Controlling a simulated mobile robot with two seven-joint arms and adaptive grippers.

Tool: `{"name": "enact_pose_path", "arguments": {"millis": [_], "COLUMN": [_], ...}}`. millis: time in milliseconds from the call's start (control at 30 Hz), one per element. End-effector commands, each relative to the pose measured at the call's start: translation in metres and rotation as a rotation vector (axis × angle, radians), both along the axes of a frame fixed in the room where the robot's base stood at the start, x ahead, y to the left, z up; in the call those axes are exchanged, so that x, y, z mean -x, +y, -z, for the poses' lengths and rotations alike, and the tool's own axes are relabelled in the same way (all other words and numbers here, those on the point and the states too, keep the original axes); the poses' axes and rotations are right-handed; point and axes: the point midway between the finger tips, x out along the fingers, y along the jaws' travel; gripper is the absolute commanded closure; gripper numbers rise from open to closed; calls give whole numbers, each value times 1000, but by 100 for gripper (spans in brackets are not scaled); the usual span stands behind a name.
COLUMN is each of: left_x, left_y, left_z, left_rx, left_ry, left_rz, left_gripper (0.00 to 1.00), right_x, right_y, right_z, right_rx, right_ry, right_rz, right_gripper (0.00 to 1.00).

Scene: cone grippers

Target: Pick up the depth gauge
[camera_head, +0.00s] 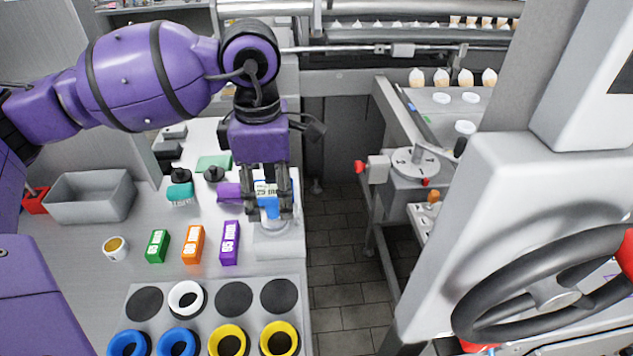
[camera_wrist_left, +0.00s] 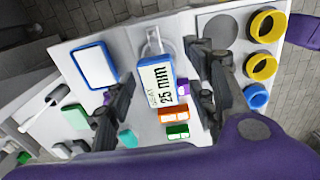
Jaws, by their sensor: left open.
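A blue block with a white "25 mm" label, which looks like the depth gauge (camera_head: 268,207), sits at the right edge of the grey table, by a round metal base. It also shows in the left wrist view (camera_wrist_left: 158,85), with its label facing the camera. My left gripper (camera_head: 269,210) points down over it with jaws open. In the left wrist view, my left gripper (camera_wrist_left: 158,80) has a finger on each side of the block, with gaps visible. The fingers partly hide the block in the head view. My right gripper is not in view.
Green (camera_head: 157,246), orange (camera_head: 193,245) and purple (camera_head: 230,243) labelled blocks stand left of the gripper. A holder plate (camera_head: 207,296) with coloured rings lies in front. A grey bin (camera_head: 90,197) is at left. A machine with a black handwheel (camera_head: 548,290) stands at right, beyond open floor.

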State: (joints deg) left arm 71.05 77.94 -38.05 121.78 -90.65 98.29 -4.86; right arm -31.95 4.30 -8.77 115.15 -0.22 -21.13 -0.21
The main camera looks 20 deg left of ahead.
Motion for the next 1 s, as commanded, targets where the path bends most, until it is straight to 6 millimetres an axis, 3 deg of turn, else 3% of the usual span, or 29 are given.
{"name": "enact_pose_path", "arguments": {"millis": [133,500,1000], "left_x": [0,0,-1], "left_y": [0,0,0], "left_z": [1,1,-7], "left_rx": [0,0,1], "left_ry": [2,2,-2], "left_rz": [0,0,-1], "left_gripper": [50,99,100], "right_x": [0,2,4], "right_y": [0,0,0], "right_z": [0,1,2], "right_rx": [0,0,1], "right_ry": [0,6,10], "right_rz": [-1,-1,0], "right_gripper": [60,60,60]}}
